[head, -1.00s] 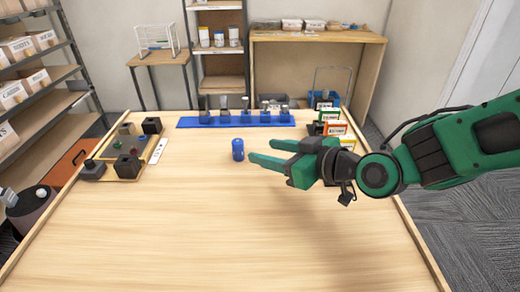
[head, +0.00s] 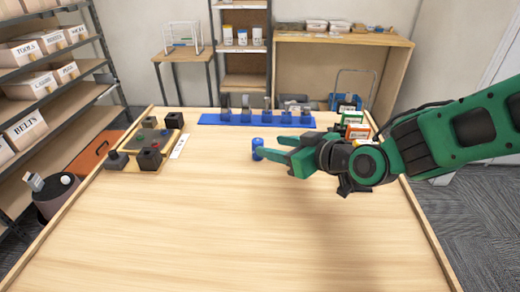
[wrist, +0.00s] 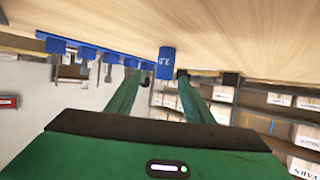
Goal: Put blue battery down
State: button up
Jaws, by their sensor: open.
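The blue battery (head: 256,145) stands upright on the bare wooden table (head: 250,215), around the middle of its far half. It also shows in the wrist view (wrist: 166,62), where the picture is upside down. My gripper (head: 268,146) reaches in from the right, low over the table, with its green fingers spread.
A blue strip with several dark holders (head: 257,119) lies behind the battery. Small colored boxes (head: 356,131) stand at the table's right edge. A wooden board with black blocks (head: 136,162) and a white label (head: 180,146) are at left. The front table is clear.

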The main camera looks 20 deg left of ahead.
jog(key=shift+s+x, duration=0.15)
jog(key=shift+x, duration=1.55)
jog(key=shift+s+x, duration=0.15)
jog(key=shift+x, duration=1.55)
jog(key=shift+a, duration=0.15)
grip_shut()
